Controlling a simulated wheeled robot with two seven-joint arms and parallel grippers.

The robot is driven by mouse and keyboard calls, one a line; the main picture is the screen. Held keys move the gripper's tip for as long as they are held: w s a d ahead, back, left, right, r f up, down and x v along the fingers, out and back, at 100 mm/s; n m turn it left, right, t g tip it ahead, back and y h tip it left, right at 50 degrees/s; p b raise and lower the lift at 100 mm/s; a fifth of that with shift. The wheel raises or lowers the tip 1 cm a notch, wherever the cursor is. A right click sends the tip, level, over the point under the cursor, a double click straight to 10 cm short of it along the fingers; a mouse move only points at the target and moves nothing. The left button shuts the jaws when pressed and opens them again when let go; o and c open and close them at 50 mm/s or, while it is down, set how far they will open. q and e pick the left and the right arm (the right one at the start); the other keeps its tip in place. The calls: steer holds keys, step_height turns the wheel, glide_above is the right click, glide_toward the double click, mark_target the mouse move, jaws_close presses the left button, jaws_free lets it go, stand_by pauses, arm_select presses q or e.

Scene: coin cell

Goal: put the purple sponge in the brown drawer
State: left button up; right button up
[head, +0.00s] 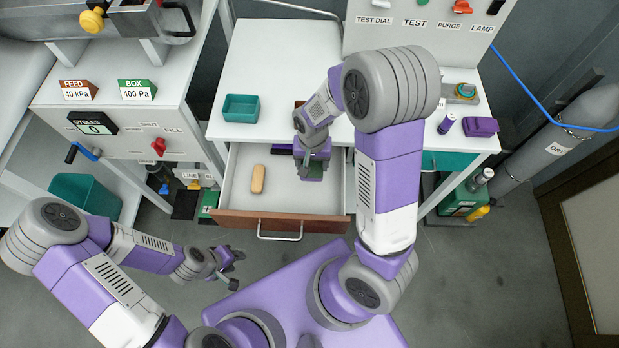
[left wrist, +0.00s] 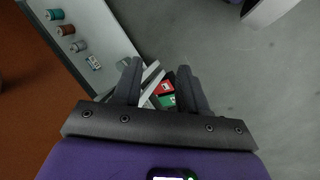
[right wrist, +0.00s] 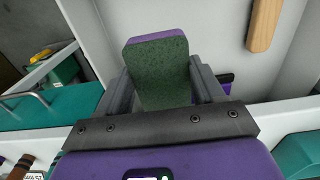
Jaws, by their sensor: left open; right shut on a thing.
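The sponge (right wrist: 158,72), purple with a rough green side, is held between the fingers of my right gripper (right wrist: 160,80). In the head view my right gripper (head: 312,166) is over the right part of the open brown drawer (head: 240,221), and a bit of the sponge's green (head: 313,174) shows below it. I cannot tell whether the sponge touches the drawer floor. The drawer has a brown front, a metal handle and a pale inside. My left gripper (head: 229,268) is open and empty, in front of the drawer and low over the floor; its fingers show in the left wrist view (left wrist: 160,72).
A tan wooden piece (head: 258,179) lies in the drawer's left part. A dark purple thing (head: 283,147) is at its back, partly hidden. On the table are a teal tray (head: 241,108) and a purple case (head: 481,126). A teal bin (head: 85,197) stands at left.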

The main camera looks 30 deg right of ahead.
mark_target(312, 165)
step_height(312, 165, down, 9)
steer(key=shift+r+b, duration=0.15)
steer(key=shift+b, duration=1.1)
steer(key=o, duration=0.9)
steer(key=shift+f, duration=0.2)
steer(key=shift+o, duration=0.2)
step_height(312, 165, up, 12)
steer(key=p, duration=0.4)
steer(key=shift+r, duration=0.2)
